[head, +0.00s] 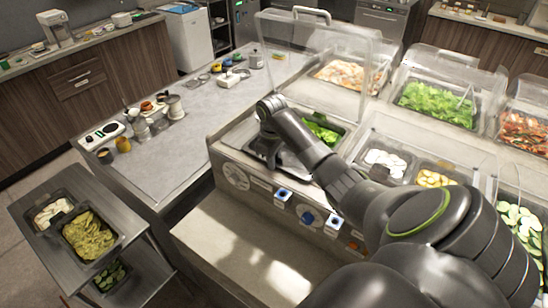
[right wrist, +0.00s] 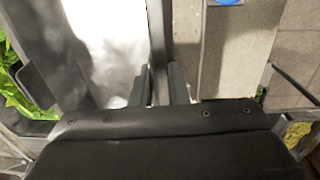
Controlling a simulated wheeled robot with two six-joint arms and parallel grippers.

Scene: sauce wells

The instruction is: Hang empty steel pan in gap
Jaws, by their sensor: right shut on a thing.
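My right gripper (head: 266,152) reaches into the left end of the sauce-well counter, its fingers pointing down. In the right wrist view its two fingers (right wrist: 164,88) are shut on the rim of the empty steel pan (right wrist: 105,45), whose bright inside shows bare. In the head view a strip of the pan (head: 291,163) shows at the near left of the well opening, partly hidden by my gripper and arm. I cannot tell whether its rim rests on the opening's edges. My left gripper is in neither view.
A pan of green leaves (head: 320,132) lies just behind. White slices (head: 386,163) and yellow slices (head: 435,179) fill pans to the right. A clear raised lid (head: 315,60) stands behind. A steel cart (head: 30,255) with filled pans stands at the left.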

